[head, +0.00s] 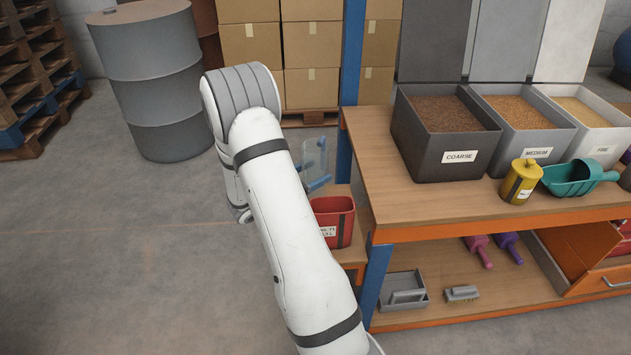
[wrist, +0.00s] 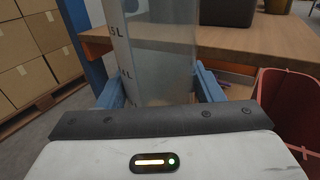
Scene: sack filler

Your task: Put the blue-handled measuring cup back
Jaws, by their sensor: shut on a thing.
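The measuring cup is a clear, see-through vessel (wrist: 160,62) with dark litre marks down its left side in the wrist view. My gripper (wrist: 160,90) is shut on it, with one blue finger on each side. In the head view the cup (head: 315,154) is partly hidden behind my arm, left of the wooden workbench (head: 376,172). My gripper (head: 319,182) is there too, above and behind the red bin. The cup looks roughly upright and empty. I cannot clearly tell its blue handle from my blue fingers.
A red labelled bin (head: 333,222) stands on a low wooden step beside the bench. The bench holds coarse (head: 445,165), medium (head: 539,146) and fine bins, a yellow container (head: 520,182) and a teal scoop (head: 570,180). A grey drum (head: 155,80) stands behind left; left floor is clear.

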